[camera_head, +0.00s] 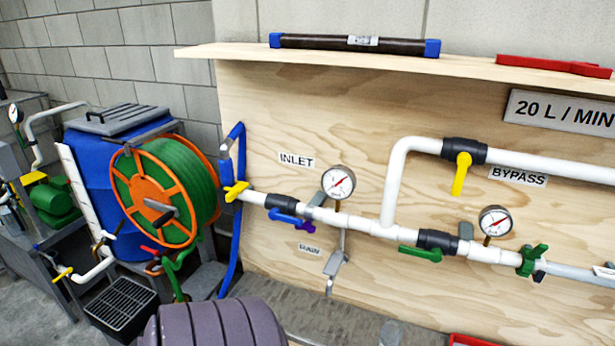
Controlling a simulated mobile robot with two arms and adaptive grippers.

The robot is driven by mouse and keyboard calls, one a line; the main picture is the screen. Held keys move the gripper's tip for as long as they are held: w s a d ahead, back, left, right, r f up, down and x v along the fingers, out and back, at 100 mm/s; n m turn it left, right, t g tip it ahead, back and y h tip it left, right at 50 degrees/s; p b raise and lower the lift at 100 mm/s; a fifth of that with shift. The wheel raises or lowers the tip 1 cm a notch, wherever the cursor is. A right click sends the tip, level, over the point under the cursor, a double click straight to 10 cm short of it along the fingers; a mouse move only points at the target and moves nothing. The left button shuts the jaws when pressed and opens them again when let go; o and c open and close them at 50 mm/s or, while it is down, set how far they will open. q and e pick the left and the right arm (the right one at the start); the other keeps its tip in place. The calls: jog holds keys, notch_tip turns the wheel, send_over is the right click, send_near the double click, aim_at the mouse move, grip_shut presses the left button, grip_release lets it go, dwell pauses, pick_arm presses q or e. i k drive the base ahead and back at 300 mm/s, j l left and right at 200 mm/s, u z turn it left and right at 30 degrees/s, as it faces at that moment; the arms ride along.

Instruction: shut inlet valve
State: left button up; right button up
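The INLET label (297,160) is on the plywood panel above the left part of a white pipe. Below it a dark valve body (281,202) sits in the pipe, with a blue lever (285,217) lying roughly along the pipe. A yellow lever (236,191) is at the pipe's left end, by the blue hose (232,260). Which of these levers is the inlet valve's is not marked beyond the label's position. Neither of my grippers is in view.
A pressure gauge (338,182) and a small purple handle (306,224) are just right of the blue lever. The bypass valve's yellow lever (460,174) hangs down across its pipe. A hose reel (165,195) stands left; a ribbed purple-grey object (212,325) is in front.

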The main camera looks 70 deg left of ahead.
aim_at(274, 214)
jog(key=u, duration=2.1)
